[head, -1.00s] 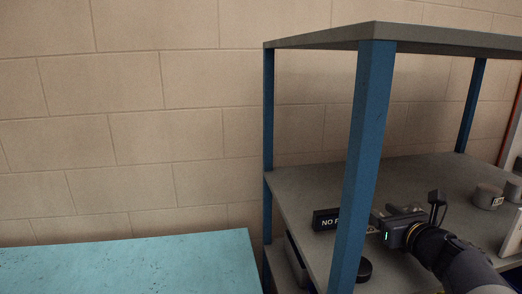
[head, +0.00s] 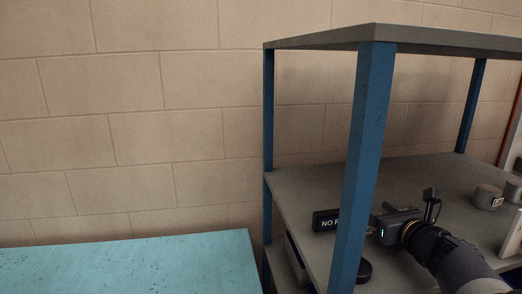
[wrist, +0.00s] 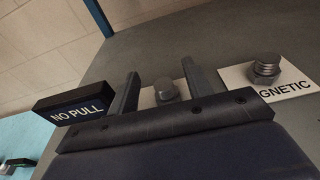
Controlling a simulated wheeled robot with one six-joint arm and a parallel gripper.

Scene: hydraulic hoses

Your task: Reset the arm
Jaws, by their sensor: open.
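My gripper (wrist: 161,70) is open in the wrist view, its two dark fingers spread over the grey shelf. A metal bolt-like piece (wrist: 166,90) on a pale plate shows between the fingers, beyond the gripper's dark edge. I cannot tell whether the fingers touch it.
The blue post (head: 362,160) stands close to my gripper. A white plate lettered "GNETIC" (wrist: 285,82) carries a threaded metal fitting (wrist: 266,67) to the right. Round grey pieces (head: 488,197) sit further right on the shelf. A teal tabletop (head: 130,262) is clear at left.

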